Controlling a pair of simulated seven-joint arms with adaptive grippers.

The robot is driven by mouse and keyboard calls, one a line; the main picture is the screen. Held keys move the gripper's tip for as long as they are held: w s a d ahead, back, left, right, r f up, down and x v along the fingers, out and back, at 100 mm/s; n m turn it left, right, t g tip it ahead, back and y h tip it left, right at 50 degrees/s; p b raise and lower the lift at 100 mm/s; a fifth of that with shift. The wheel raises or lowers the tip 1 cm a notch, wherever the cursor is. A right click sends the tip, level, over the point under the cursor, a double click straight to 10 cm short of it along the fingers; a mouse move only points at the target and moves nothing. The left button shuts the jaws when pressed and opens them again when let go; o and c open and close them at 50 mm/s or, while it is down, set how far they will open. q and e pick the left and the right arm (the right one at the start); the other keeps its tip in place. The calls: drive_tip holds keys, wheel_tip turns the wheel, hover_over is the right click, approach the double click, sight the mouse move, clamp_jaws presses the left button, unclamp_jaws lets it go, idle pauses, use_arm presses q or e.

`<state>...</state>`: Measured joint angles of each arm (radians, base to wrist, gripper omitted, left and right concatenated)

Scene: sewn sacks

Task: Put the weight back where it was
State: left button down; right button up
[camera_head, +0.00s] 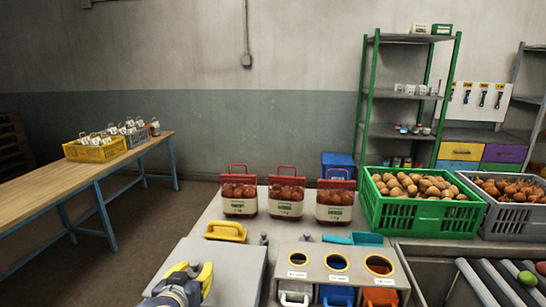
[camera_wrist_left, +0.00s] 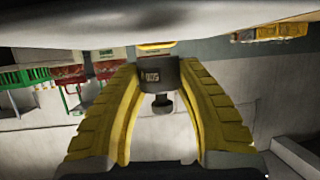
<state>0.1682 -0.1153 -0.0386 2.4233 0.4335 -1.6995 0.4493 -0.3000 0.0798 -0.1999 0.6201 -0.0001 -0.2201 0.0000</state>
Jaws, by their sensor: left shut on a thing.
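My left gripper (camera_head: 192,271) is at the lower left of the head view, over or beside a light grey flat-topped block (camera_head: 232,262). In the left wrist view its yellow fingers (camera_wrist_left: 160,68) are closed around a small dark weight (camera_wrist_left: 161,76) with a knob and a pale marking like "500". The weight appears upside down in that view. I cannot make it out in the head view. Two small grey pieces, perhaps weights, stand by the yellow scoop (camera_head: 264,239) and farther right (camera_head: 306,238). My right gripper is not in view.
Several red-topped sacks (camera_head: 286,192) stand on the grey table. A green crate (camera_head: 412,215) of potatoes and a grey crate (camera_head: 512,222) of onions are at right. A yellow scoop (camera_head: 226,231) lies near the block.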

use_arm(q)
drive_tip(key=shift+s+f, duration=0.45)
drive_tip(key=shift+s, duration=0.25)
drive_tip(key=shift+a, duration=0.1)
drive_tip(key=shift+f+n+y, duration=0.1)
drive_tip(key=shift+n+y, duration=0.2)
drive_tip(key=shift+d, duration=0.35)
drive_tip(key=shift+a, duration=0.15)
drive_tip(key=shift+a, duration=0.15)
idle(0.3)
